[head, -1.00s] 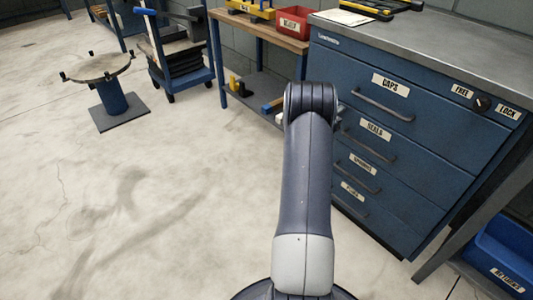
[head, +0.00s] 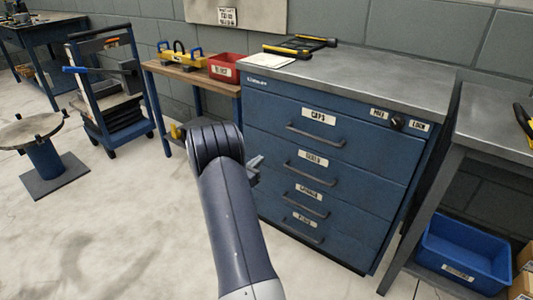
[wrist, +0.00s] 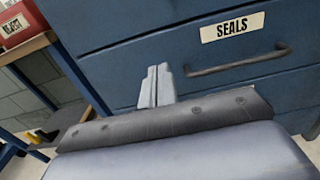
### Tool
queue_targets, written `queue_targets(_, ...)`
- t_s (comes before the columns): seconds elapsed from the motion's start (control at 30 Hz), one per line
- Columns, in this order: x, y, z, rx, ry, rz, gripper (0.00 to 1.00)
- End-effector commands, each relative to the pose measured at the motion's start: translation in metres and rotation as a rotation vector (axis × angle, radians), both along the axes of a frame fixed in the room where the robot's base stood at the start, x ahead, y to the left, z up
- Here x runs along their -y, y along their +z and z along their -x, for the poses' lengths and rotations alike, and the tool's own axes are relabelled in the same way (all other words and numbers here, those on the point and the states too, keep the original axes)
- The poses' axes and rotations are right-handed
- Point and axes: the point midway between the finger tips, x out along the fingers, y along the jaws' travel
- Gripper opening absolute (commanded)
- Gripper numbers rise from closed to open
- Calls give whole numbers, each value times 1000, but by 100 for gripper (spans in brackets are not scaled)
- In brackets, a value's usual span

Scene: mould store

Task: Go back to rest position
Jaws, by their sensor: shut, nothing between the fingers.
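My gripper shows in the wrist view (wrist: 156,86) with its two grey fingers together and nothing between them. In the head view only part of it (head: 255,168) shows past my arm's end. It is in front of the blue drawer cabinet (head: 262,178), near the SEALS drawer (wrist: 235,60), whose handle (wrist: 237,63) lies to the right of the fingers in the wrist view. The fingers appear apart from the handle. All the cabinet's drawers look closed. My arm hides part of the cabinet's left side.
A wooden-topped bench (head: 190,77) with a red bin (head: 224,67) stands left of the cabinet. A blue trolley (head: 115,125) and a round stand (head: 42,150) are farther left. A grey table (head: 490,125) with a blue bin (head: 465,250) below stands right. Floor at left front is clear.

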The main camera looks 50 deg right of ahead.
Motion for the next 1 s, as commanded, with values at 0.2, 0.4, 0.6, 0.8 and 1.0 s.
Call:
queue_targets(0.2, -17, 0, 1, -1, 0, -1, 0)
queue_targets(0.4, -18, -1, 2, 0, -1, 0, 0)
queue_targets(0.6, -16, -1, 2, 0, -2, 0, 0)
queue_targets(0.8, 6, -3, 1, 2, -4, 0, 0)
queue_targets(1.0, 45, -3, -2, 1, -5, 1, 0)
